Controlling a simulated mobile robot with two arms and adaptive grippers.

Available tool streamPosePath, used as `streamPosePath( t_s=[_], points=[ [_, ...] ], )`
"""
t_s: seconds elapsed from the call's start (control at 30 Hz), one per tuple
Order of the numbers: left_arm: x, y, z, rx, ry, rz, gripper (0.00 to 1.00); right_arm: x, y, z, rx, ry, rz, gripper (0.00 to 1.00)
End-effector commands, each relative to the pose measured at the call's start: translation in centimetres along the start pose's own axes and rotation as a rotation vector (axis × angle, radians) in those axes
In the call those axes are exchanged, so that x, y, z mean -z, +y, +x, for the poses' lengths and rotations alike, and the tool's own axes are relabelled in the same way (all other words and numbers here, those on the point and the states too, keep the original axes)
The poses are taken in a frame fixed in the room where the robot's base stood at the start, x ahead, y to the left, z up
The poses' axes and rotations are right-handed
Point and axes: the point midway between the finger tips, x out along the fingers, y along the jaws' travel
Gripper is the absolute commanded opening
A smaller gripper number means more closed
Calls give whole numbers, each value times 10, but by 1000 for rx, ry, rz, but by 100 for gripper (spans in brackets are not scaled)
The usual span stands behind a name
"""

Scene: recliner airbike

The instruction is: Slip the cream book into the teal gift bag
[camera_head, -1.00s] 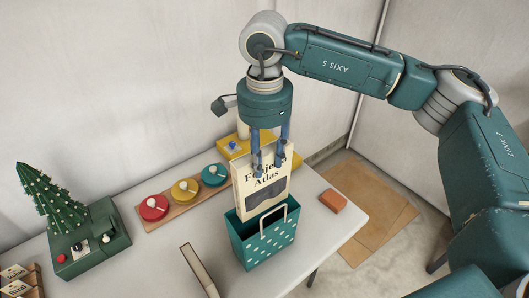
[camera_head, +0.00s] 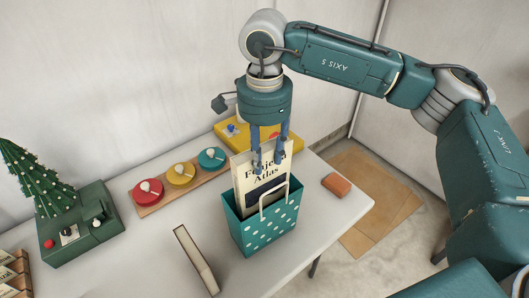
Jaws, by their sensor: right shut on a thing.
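The cream book (camera_head: 258,181), with dark "Atlas" lettering on its cover, stands upright with its lower part down inside the teal gift bag (camera_head: 265,228). The bag has white dots and a pale handle, and it stands upright on the table. The bag's front wall hides the book's lower end. My right gripper (camera_head: 267,165) points down from above and is shut on the book's upper edge, above the bag's rim. My left gripper is not in view.
Another book (camera_head: 196,260) stands left of the bag. A board (camera_head: 184,183) with red, yellow and teal discs lies behind it, near a yellow box (camera_head: 232,132). An orange-brown block (camera_head: 337,185) lies right. A green box (camera_head: 82,224) with a small tree stands far left.

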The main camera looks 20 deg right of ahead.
Motion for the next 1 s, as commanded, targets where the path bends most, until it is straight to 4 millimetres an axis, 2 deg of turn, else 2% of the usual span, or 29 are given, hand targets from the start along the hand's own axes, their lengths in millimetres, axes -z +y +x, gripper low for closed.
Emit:
streamPosePath(
  t_s=[0.03,0.7,1.0],
  points=[
    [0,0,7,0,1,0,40,0,0,7,2,-1,-1,0],
    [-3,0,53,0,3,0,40,0,0,58,2,-1,-1,0],
    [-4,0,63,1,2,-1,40,0,0,70,3,-1,-1,0]
  ],
)
